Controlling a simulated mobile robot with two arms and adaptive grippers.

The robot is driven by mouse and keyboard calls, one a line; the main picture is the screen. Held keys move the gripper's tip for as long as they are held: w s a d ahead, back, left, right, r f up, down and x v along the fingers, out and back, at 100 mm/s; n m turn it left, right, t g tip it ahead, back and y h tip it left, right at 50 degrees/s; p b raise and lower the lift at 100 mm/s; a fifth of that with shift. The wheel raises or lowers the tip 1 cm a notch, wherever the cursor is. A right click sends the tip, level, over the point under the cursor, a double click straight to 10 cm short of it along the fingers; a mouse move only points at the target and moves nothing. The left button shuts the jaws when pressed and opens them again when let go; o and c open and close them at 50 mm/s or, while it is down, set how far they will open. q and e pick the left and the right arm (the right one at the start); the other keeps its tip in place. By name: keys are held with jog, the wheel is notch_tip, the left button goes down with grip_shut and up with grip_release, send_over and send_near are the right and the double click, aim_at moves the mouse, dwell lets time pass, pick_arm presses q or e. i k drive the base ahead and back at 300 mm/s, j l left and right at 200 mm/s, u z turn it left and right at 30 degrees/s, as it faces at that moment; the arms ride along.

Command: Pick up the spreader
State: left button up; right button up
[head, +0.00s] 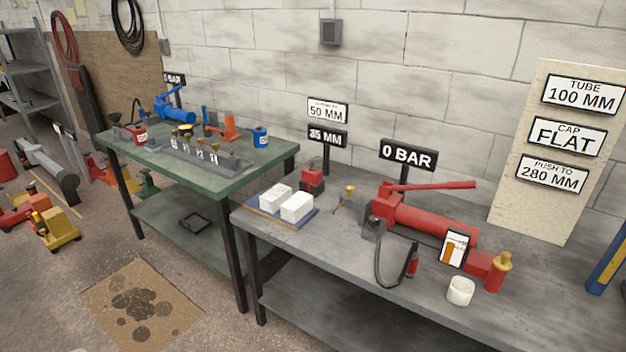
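No thing in the head view is clearly marked as the spreader. A small red and dark block (313,180) stands on the grey bench (335,231), by the post of the 50 MM and 35 MM signs; it may be the spreader, but it is too small to tell. A red hydraulic pump (425,222) with a long handle lies farther right on the same bench, with a black hose hanging at its front. Neither of my grippers shows in the head view.
A blue tray (263,214) with white blocks lies left of a small brass-coloured piece (349,190). A white cup (460,291) stands near the bench's front edge. The green table (222,181) holds several tools and fittings. Jacks lie on the floor at left.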

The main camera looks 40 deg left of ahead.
aim_at(311, 174)
jog(key=u, duration=1.3)
jog(key=i+j, duration=0.5)
jog(key=i, duration=0.1)
